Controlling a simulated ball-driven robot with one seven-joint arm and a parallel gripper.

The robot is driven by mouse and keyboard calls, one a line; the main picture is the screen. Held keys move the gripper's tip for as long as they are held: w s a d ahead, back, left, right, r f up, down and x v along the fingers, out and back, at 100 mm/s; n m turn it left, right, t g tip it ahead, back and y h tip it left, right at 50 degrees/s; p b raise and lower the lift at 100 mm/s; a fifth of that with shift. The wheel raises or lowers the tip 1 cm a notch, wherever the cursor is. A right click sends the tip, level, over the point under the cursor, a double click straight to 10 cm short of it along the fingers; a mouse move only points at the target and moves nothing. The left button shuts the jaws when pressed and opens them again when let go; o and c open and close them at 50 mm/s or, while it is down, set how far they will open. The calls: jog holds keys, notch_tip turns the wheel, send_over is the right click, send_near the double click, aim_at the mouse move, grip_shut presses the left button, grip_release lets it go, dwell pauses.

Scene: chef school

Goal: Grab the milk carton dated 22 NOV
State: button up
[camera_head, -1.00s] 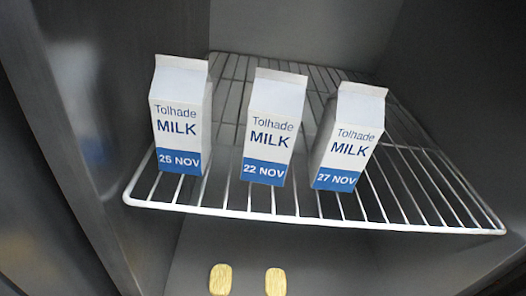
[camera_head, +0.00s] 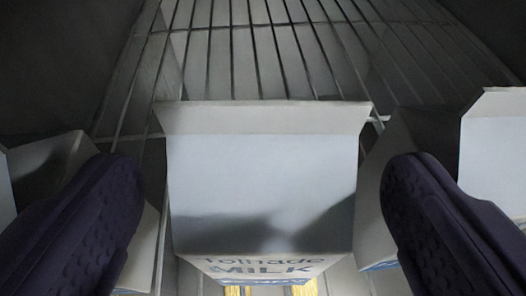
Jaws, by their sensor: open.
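A white milk carton (camera_head: 262,185) stands in the middle, seen from above, its top ridge towards the back. "Tolhade MILK" shows at its lower edge; the date is out of sight. It is between cartons on both sides, matching the middle 22 NOV carton of the earlier view. My gripper (camera_head: 262,190) is open, with one dark finger on each side of this carton. Gaps show between both fingers and the carton's upper part; contact lower down cannot be seen.
A left carton (camera_head: 55,165) and a right carton (camera_head: 495,145) stand close by, partly hidden by my fingers. The wire shelf (camera_head: 270,40) is bare behind them. Dark walls flank it. Yellow patches (camera_head: 240,290) show below the middle carton.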

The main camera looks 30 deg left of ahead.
jog(key=b+x, duration=0.1)
jog(key=x, duration=0.1)
jog(key=b+x, duration=0.1)
jog(key=x, duration=0.1)
jog(key=shift+a+f, duration=0.1)
jog(key=shift+f, duration=0.25)
jog(key=shift+w+a, duration=0.15)
jog(key=shift+w, duration=0.25)
jog(key=shift+c, duration=0.2)
jog(key=c, duration=1.3)
jog(key=shift+c, duration=0.2)
jog(key=shift+r, duration=0.1)
